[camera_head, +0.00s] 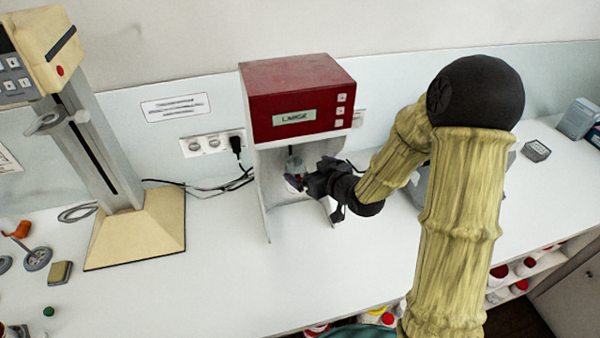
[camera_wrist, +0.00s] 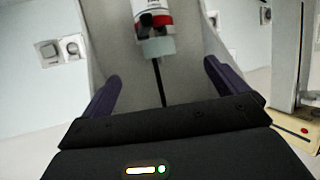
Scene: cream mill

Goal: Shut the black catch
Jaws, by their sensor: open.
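The mill has a red head (camera_head: 298,95) over a pale grey open-fronted body (camera_head: 262,205). My gripper (camera_head: 308,176) is in front of its opening. In the wrist view my gripper (camera_wrist: 162,73) has its two dark purple fingers spread apart, with nothing held between them. A white and red container (camera_wrist: 152,15) with a pale blue-green end (camera_wrist: 158,47) shows beyond the fingertips. A thin black bar (camera_wrist: 159,83) runs from that end towards the gripper. I cannot tell whether this bar is the black catch; no catch is clearly seen, and my gripper covers part of the opening.
A cream stand (camera_head: 140,232) with a tall column stands on the white counter to the left. Wall sockets (camera_head: 213,143) and black cables are behind. A small grey box (camera_head: 536,151) lies to the right.

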